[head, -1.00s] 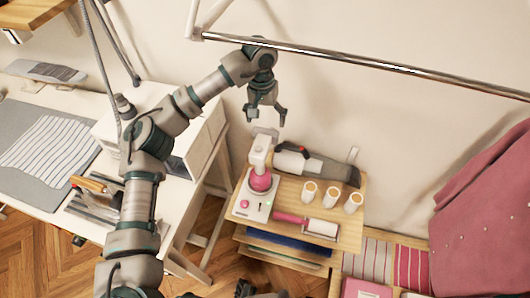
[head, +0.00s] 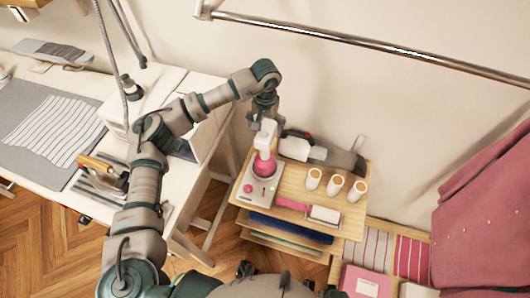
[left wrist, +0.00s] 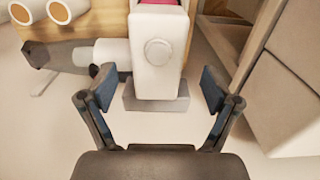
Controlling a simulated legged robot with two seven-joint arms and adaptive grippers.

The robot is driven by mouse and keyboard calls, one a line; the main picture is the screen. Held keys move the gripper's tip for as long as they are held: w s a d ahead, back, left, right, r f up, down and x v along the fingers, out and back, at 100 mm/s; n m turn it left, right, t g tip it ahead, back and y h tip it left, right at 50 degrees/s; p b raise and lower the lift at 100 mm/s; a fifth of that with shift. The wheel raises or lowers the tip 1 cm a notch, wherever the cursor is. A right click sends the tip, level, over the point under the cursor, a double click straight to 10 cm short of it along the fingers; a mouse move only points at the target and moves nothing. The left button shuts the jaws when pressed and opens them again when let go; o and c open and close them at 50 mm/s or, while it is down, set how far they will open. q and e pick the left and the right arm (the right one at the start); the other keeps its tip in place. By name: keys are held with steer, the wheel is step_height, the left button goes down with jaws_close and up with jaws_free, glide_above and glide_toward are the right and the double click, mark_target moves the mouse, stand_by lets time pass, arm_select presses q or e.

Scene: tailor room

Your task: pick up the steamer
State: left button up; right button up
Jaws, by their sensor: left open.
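A grey and white handheld device with a dark end and a red detail, which looks like the steamer (head: 328,153), lies at the back of a wooden shelf unit. In the left wrist view its pale end (left wrist: 110,52) is at upper left, partly hidden behind a white machine. The white and pink machine (head: 264,148) stands upright at the shelf's left; its white head (left wrist: 158,50) lies ahead, between the finger directions. My left gripper (head: 265,113) is open and empty, just behind the machine's top. My right gripper is not in view.
The wooden shelf top (head: 298,190) also bears several white spools (head: 336,184) and a pink-handled roller (head: 323,214). A metal rail (head: 370,45) crosses above. A white table (head: 60,170) stands left, and pink cloth (head: 485,210) hangs right. Bare wall lies behind the shelf.

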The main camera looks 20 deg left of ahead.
arm_select(q)
steer(key=f, duration=0.4)
steer(key=shift+s+d+f, duration=0.15)
steer(key=shift+d+f, duration=0.05)
steer(key=shift+d, duration=0.05)
steer(key=shift+a, duration=0.15)
steer(key=c, duration=1.7)
steer(key=shift+r, duration=0.15)
steer(key=shift+r, duration=0.15)
